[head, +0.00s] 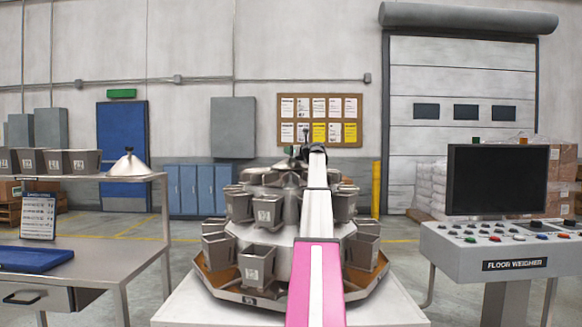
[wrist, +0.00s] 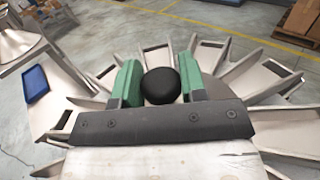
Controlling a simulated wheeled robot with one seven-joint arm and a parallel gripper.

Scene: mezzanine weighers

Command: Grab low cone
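In the wrist view, my gripper (wrist: 161,80) has its two green fingers on either side of a round black knob (wrist: 161,88). The knob fills the gap between them and the fingers look closed on it. In the head view, my gripper is at the top of the steel weigher (head: 280,256), at the end of my arm, and is small and partly hidden. Any cone under the knob is hidden. Another steel cone (head: 128,164) with a dark knob stands on the left shelf, apart from my gripper.
Metal chutes (wrist: 224,61) fan out around the knob. Several steel buckets (head: 256,264) ring the weigher. A workbench (head: 105,262) with a blue tray (head: 34,258) stands at left. A control console (head: 505,250) with a monitor (head: 496,180) stands at right. Floor shows between them.

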